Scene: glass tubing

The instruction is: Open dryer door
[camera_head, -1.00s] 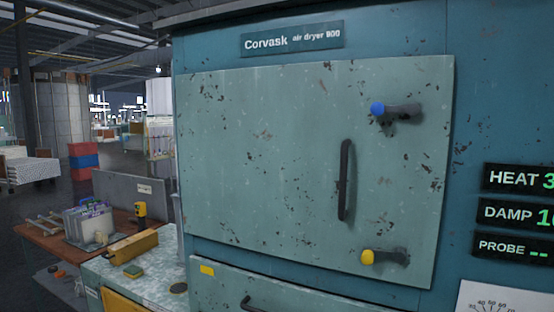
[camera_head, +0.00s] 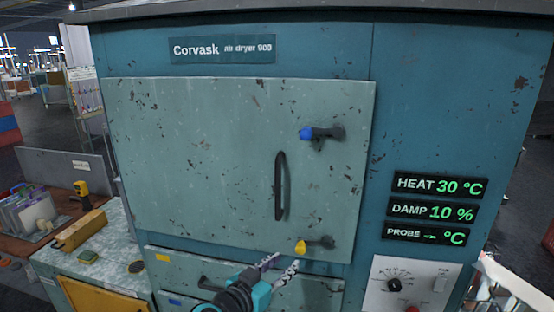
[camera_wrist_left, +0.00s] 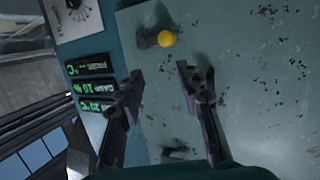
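The dryer door (camera_head: 200,170) is a worn pale-green panel, shut flush in the blue dryer (camera_head: 430,90). Its dark upright bar handle (camera_head: 280,187) is right of the door's middle. A latch with a blue knob (camera_head: 306,133) is above the handle and one with a yellow knob (camera_head: 301,247) below it; both lie roughly level, knobs to the left. My left gripper (camera_head: 279,266) is open and empty, just below the yellow latch. In the left wrist view its fingers (camera_wrist_left: 160,92) are apart, with the yellow knob (camera_wrist_left: 165,39) beyond them.
A lower drawer (camera_head: 180,268) sits under the door. Displays (camera_head: 440,186) and a dial panel (camera_head: 410,285) are at right. A speckled counter (camera_head: 110,250) and a brown table (camera_head: 65,205) with items stand at left. The space before the door looks clear.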

